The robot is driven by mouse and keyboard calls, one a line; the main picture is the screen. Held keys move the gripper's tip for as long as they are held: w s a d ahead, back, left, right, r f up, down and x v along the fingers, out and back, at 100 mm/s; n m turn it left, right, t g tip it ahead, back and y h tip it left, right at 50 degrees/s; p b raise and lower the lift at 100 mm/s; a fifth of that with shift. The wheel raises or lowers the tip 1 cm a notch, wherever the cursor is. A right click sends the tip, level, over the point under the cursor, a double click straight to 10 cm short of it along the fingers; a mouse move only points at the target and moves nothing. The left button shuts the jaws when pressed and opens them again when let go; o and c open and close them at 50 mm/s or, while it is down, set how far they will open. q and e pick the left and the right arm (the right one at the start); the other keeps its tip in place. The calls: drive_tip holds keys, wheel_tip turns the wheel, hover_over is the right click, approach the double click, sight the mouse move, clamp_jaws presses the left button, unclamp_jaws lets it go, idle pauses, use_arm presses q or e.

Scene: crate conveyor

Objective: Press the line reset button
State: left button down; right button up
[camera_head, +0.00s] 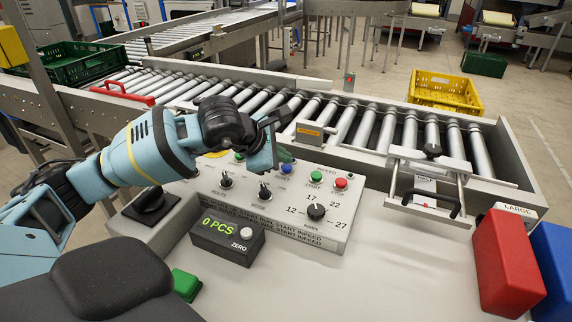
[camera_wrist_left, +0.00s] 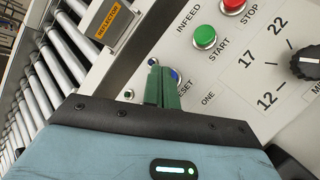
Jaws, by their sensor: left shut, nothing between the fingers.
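The control panel (camera_head: 300,225) stands in front of the roller conveyor. The blue reset button (camera_head: 285,169) sits on it, left of the green START button (camera_head: 316,176) and red STOP button (camera_head: 341,183). In the left wrist view the blue button (camera_wrist_left: 176,77) is beside the word RESET and partly hidden by my fingers. My left gripper (camera_head: 272,152) is shut and empty, its fingertips close to the blue button. The green fingers also show in the left wrist view (camera_wrist_left: 162,85). I cannot tell whether they touch the button. My right gripper is not in view.
A counter box reading 0 PCS (camera_head: 228,236) stands before the panel. A rotary dial (camera_head: 317,211) and black knobs (camera_head: 265,193) are on the panel. A red block (camera_head: 507,262) and blue block (camera_head: 556,265) stand at right. A yellow crate (camera_head: 446,92) is beyond the rollers.

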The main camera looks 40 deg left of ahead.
sight(282, 168)
use_arm(q)
drive_tip(key=shift+r, duration=0.3)
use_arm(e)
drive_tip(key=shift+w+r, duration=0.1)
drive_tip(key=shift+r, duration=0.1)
